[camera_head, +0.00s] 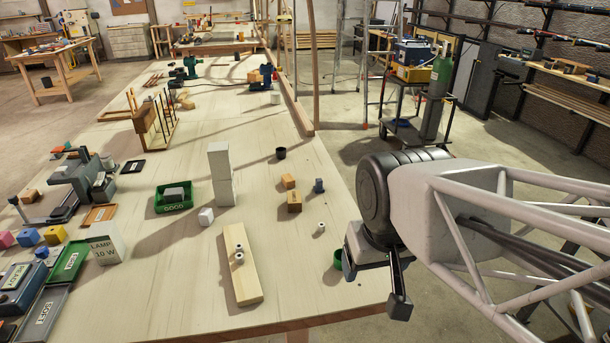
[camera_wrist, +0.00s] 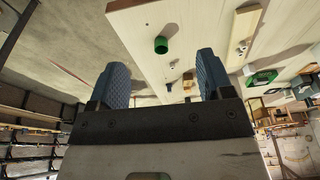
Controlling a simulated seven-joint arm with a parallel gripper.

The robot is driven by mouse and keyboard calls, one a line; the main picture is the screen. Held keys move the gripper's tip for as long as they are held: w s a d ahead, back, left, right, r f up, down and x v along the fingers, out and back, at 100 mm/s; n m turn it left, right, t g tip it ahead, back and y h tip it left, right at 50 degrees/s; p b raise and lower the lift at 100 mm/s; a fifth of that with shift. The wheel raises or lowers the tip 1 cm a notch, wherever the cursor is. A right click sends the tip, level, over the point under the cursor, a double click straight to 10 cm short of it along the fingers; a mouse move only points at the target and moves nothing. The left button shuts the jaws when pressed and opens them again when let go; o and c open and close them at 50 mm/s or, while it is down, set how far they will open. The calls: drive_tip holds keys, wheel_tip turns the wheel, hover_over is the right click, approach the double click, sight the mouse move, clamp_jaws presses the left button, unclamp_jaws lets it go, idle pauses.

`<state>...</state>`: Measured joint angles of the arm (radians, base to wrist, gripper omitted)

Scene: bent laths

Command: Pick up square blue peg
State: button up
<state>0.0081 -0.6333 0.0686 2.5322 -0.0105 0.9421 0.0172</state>
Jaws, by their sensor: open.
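A small blue-grey block (camera_head: 318,186), which looks like the square blue peg, stands upright near the right edge of the workbench, beside two wooden blocks. In the wrist view a tiny dark piece (camera_wrist: 168,87) near the wooden blocks may be this peg; it is too small to be sure.
A green cup (camera_head: 337,260) sits at the table edge by my gripper. Wooden blocks (camera_head: 294,201), a small white ring (camera_head: 321,229) and a black cup (camera_head: 281,153) lie near the peg.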

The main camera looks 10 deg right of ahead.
idle(0.3)
drive_tip(key=c, duration=0.4)
drive_tip(key=n+t, duration=0.8)
drive_tip(key=n, duration=1.8)
hover_over(320, 182)
drive_tip(key=s, duration=1.4)
wheel_tip(320, 182, down, 10)
drive_tip(key=w+f+n+t, duration=0.1)
drive_tip(key=w+f+n, duration=0.3)
drive_tip(key=w+f+n+t, duration=0.1)
drive_tip(key=w+f+n, duration=0.3)
drive_tip(key=w+n, duration=0.1)
drive_tip(key=shift+w+d+f+t+y, duration=0.1)
drive_tip(key=shift+d+f+t+y, duration=0.05)
drive_tip(key=shift+f+t+y, duration=0.15)
drive_tip(key=shift+w+f+n, duration=0.35)
drive_tip(key=shift+f+n, duration=0.15)
drive_tip(key=shift+n, duration=0.4)
drive_tip(key=shift+w, duration=0.1)
